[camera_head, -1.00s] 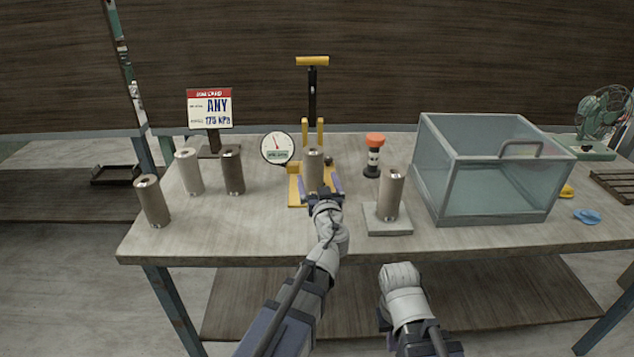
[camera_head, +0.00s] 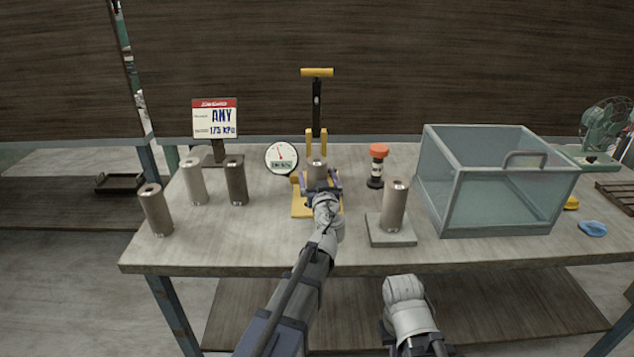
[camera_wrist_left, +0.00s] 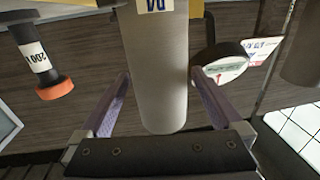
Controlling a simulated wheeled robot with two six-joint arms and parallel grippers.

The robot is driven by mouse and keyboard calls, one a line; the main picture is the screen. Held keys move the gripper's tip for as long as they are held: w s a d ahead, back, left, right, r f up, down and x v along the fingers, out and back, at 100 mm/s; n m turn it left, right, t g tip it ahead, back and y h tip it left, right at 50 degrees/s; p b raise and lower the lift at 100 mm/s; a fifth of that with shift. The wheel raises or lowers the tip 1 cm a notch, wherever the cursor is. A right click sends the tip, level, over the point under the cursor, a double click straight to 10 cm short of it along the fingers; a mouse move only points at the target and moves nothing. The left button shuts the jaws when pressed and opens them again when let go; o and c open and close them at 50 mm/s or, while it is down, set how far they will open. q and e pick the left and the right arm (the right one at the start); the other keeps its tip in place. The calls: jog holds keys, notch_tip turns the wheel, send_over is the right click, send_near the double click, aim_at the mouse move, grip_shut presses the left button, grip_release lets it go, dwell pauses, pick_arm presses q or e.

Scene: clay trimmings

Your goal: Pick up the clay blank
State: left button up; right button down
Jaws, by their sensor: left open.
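A grey-brown clay cylinder (camera_head: 316,171) stands at the yellow press on the table, its lower part hidden behind my left gripper. My left gripper (camera_head: 320,184) is open, with a finger on each side of this cylinder. In the left wrist view the cylinder (camera_wrist_left: 160,70) lies between the two spread purple fingers (camera_wrist_left: 162,100), with gaps visible on both sides. Similar cylinders stand elsewhere: a brown one (camera_head: 155,210), a pale one (camera_head: 193,182) and a darker one (camera_head: 236,181) at left, and one on a grey slab (camera_head: 394,206). My right arm shows low, without its gripper.
The yellow hand pump (camera_head: 317,100) and round gauge (camera_head: 281,158) stand behind my left gripper. A glass-walled bin (camera_head: 487,215) fills the right side. A sign (camera_head: 214,119) stands at back left.

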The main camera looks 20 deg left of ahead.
pick_arm(q)
jog(key=shift+w+a, duration=0.1)
jog(key=shift+w, duration=0.05)
jog(key=shift+c, duration=0.2)
grip_shut()
dwell(0.5)
